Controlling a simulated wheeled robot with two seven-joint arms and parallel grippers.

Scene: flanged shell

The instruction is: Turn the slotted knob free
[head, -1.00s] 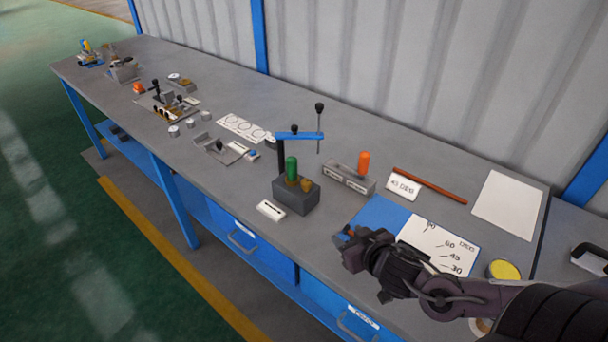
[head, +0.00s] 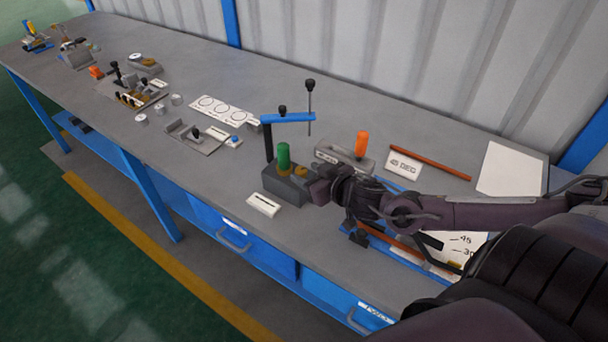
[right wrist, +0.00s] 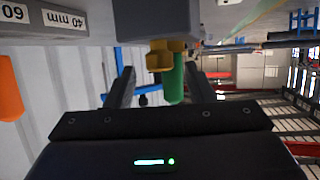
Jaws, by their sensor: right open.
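A brass knob (head: 302,171) sits on a dark grey block (head: 277,183), beside an upright green handle (head: 284,155). I cannot make out a slot in it. My right gripper (head: 318,186) is at the block's right side, close to the knob, with its arm coming in from the right. In the right wrist view, the brass knob (right wrist: 160,58) and green handle (right wrist: 173,82) show ahead, between the spread fingers of my right gripper (right wrist: 166,85). The fingers are open and hold nothing. My left gripper is not in view.
A blue arm (head: 288,118) on a dark post stands behind the block. A grey block with an orange handle (head: 361,144) is just behind my right gripper. A white label (head: 263,204) lies in front. A red-brown rod (head: 430,163) lies at the back right.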

